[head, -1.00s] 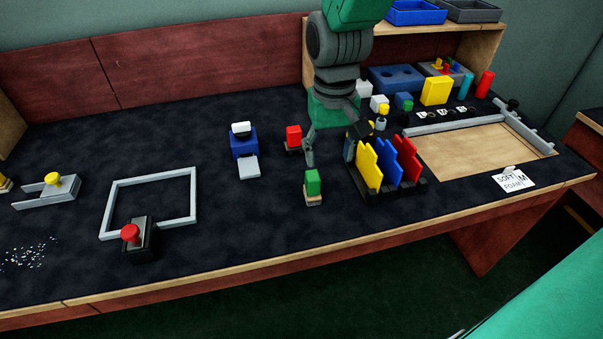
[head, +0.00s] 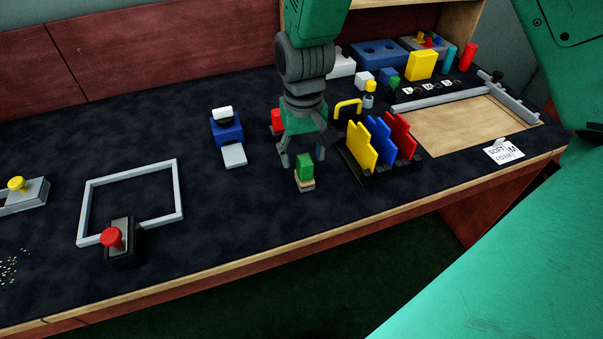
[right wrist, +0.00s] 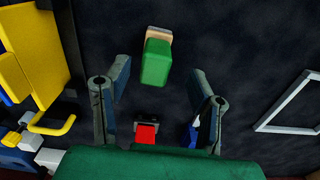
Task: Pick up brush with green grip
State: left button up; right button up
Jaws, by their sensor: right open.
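The brush with the green grip (head: 305,167) stands on the dark table, left of the colored upright plates. Its green grip is on top of a pale base. It also shows in the right wrist view (right wrist: 156,62), just beyond the fingertips and between their lines. My right gripper (head: 301,160) is open and empty, above and just behind the brush; its fingers also show in the right wrist view (right wrist: 158,72). A red-topped block (head: 277,119) stands behind the gripper, partly hidden. My left gripper is not in view.
A rack with yellow, blue and red plates (head: 372,172) stands close right of the brush. A blue block with a white top (head: 226,130) and a grey frame (head: 82,205) with a red-button box (head: 121,243) lie left. Table between is clear.

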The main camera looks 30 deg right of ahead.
aim_at(304, 159)
jog(key=f, duration=0.1)
jog(key=f+b, duration=0.1)
jog(key=f, duration=0.1)
jog(key=d+f, duration=0.1)
jog(key=f, duration=0.1)
jog(key=shift+w, duration=0.1)
jog(key=shift+d, duration=0.1)
jog(key=shift+a, duration=0.25)
jog(key=c, duration=0.9)
jog(key=shift+a, duration=0.2)
grip_shut()
jog(key=shift+a+r, duration=0.1)
jog(key=shift+d+r, duration=0.2)
jog(key=shift+r, duration=0.05)
notch_tip(304, 159, up, 9)
jog(key=shift+f+p, duration=0.15)
jog(key=shift+p, duration=0.9)
jog(key=shift+a+r, duration=0.15)
jog(key=shift+r, duration=0.25)
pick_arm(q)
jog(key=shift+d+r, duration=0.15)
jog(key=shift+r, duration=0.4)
